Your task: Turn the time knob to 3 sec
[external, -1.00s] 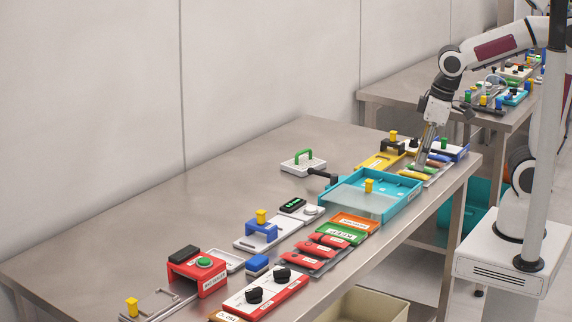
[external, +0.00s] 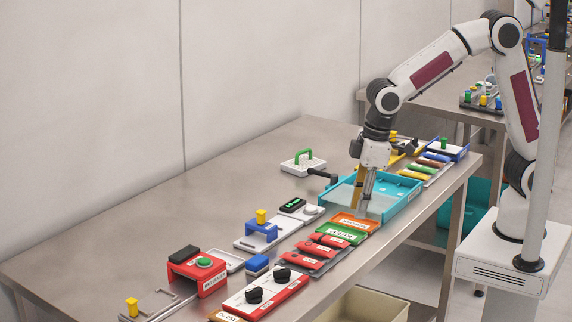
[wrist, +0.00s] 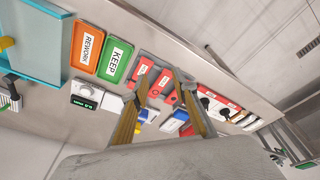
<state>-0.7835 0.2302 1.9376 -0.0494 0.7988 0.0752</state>
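A red panel with a white top (external: 266,296) lies near the front edge of the table and carries two black knobs. One knob (external: 254,295) is on the left and the other (external: 282,274) is on the right. Their labels and settings are too small to read, so I cannot tell which is the time knob. In the wrist view the knobs (wrist: 205,102) show at the right, partly beside a finger. My gripper (external: 361,208) is open and empty, above the near end of the teal tray, well to the right of the panel. Its fingers (wrist: 163,76) stand apart in the wrist view.
The teal tray (external: 408,203) is under my gripper. Orange REWORK (wrist: 88,48) and green KEEP (wrist: 117,57) plates and red tags (external: 316,251) lie between gripper and panel. A red stand with a green button (external: 204,263) is at left.

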